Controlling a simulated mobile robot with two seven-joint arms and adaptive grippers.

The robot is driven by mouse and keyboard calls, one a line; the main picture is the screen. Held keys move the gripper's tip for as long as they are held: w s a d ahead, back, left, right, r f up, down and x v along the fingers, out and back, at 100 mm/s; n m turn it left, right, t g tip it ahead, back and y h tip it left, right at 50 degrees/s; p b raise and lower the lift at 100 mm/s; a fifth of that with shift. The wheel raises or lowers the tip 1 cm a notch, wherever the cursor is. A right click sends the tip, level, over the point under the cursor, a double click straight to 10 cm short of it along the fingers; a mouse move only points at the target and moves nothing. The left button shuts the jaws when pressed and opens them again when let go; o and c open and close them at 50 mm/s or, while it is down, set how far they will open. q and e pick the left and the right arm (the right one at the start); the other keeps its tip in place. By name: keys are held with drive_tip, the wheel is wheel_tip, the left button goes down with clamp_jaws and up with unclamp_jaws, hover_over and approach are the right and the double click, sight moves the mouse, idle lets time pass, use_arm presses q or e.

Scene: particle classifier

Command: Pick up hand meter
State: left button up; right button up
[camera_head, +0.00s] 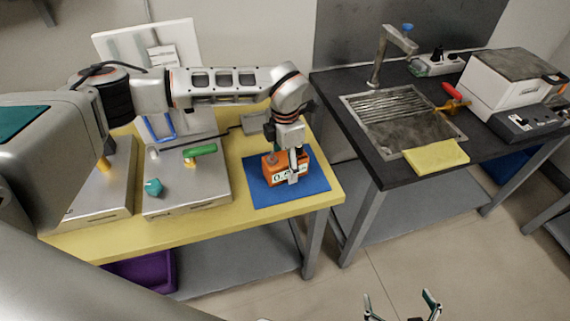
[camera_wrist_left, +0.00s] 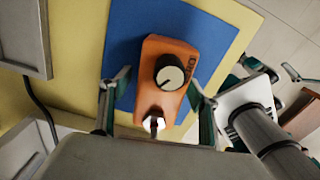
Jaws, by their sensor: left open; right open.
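The hand meter (camera_head: 271,168) is an orange box with a pale number display, lying on a blue mat (camera_head: 318,184) on the yellow table. In the left wrist view the hand meter (camera_wrist_left: 158,96) shows a black-and-white knob and a pale fitting at its near end. My left gripper (camera_head: 293,174) is over the meter, pointing down, and partly hides it. In the left wrist view the left gripper (camera_wrist_left: 160,80) is open, with one finger on each side of the meter and visible gaps. My right gripper (camera_head: 403,300) is open and empty above the floor.
Left of the mat, a grey metal device (camera_head: 190,202) carries a green handle (camera_head: 200,150) and a teal knob (camera_head: 153,187). A black bench (camera_head: 380,170) on the right holds a sink (camera_head: 405,135), a yellow cloth (camera_head: 436,156) and a white machine (camera_head: 505,88). Floor separates the tables.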

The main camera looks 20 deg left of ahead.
use_arm(q)
drive_tip(key=c, duration=1.5)
